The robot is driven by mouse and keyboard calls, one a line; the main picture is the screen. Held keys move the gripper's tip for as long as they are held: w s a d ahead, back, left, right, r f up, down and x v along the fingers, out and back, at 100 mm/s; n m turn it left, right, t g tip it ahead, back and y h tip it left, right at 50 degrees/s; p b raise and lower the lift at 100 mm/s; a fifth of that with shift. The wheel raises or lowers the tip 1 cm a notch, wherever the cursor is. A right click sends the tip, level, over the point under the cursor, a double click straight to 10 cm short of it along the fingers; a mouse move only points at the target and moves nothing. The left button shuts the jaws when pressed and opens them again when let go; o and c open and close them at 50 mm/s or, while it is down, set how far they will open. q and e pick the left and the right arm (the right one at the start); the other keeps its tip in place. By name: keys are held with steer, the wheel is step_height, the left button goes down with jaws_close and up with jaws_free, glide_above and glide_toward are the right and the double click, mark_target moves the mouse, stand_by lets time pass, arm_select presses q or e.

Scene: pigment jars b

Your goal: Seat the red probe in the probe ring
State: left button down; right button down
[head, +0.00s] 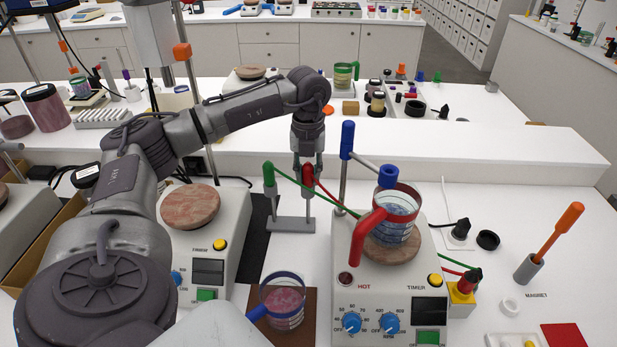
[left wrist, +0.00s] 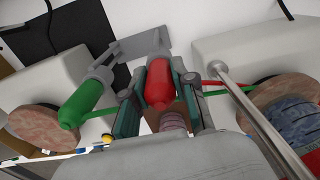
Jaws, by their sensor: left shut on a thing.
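The red probe (head: 307,173) stands upright at the right post of a small grey stand (head: 290,224). My left gripper (head: 307,163) is shut on its red handle from above. In the left wrist view the red probe (left wrist: 158,88) lies between the two fingers, its far end at the grey post collar. The probe ring, a blue ring (head: 388,175) on a side rod, hangs above a glass beaker (head: 398,215) on the right hotplate. The ring is empty as far as I see. My right gripper is out of view.
A green probe (head: 269,174) stands in the left post, close beside my gripper. A blue-capped upright rod (head: 346,140) stands between the stand and the beaker. Green and red cables run toward the right hotplate (head: 388,290). A second beaker (head: 283,303) stands in front.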

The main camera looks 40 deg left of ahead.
arm_select(q)
steer(key=shift+r+p, duration=0.7)
steer(key=shift+r, duration=0.2)
stand_by(0.4)
